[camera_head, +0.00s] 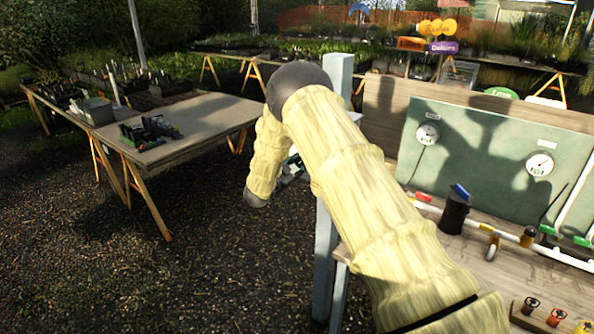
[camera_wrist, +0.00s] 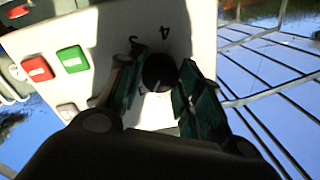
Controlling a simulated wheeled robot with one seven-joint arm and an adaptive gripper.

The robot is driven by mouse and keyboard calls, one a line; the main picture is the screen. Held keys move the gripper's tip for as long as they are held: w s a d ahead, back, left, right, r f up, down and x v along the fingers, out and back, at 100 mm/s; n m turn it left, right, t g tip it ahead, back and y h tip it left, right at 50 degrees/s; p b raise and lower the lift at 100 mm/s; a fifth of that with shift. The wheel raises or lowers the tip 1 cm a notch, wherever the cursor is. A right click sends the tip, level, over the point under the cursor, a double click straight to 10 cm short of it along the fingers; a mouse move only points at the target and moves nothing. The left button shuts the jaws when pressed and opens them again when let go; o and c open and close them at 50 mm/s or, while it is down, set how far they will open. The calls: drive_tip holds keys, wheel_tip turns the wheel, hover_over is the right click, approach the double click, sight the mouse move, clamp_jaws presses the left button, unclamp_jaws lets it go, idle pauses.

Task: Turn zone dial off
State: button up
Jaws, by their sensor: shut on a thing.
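The zone dial (camera_wrist: 158,73) is a round black knob on a pale control panel (camera_wrist: 185,20) in the wrist view. My gripper (camera_wrist: 162,66) has its green fingers on either side of the dial and is shut on it. Numerals 2 and 4 show on the panel above the dial; the marks below are partly hidden by the fingers and shadow. A pale line shows on the knob, but I cannot tell clearly which mark it points to. In the head view my arm hides the dial.
A red button (camera_wrist: 37,69) and a green button (camera_wrist: 72,59) are left of the dial. In the head view, a workbench (camera_head: 500,283) with pipes, a black container (camera_head: 454,212) and a gauge board stands at right. A wooden table (camera_head: 190,121) stands at left; gravel between is clear.

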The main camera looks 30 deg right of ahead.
drive_tip(key=n+b, duration=0.1)
drive_tip(key=n, duration=0.2)
drive_tip(key=shift+f+n+b, duration=0.2)
drive_tip(key=shift+n+b, duration=0.1)
drive_tip(key=shift+b, duration=0.1)
drive_tip(key=shift+n+b, duration=0.35)
drive_tip(key=shift+n, duration=1.45)
drive_tip(key=o, duration=0.9)
drive_tip(key=shift+o, duration=0.8)
drive_tip(key=shift+r, duration=0.1)
drive_tip(key=v, duration=1.2)
drive_tip(key=shift+r, duration=0.25)
drive_tip(key=shift+w, duration=0.1)
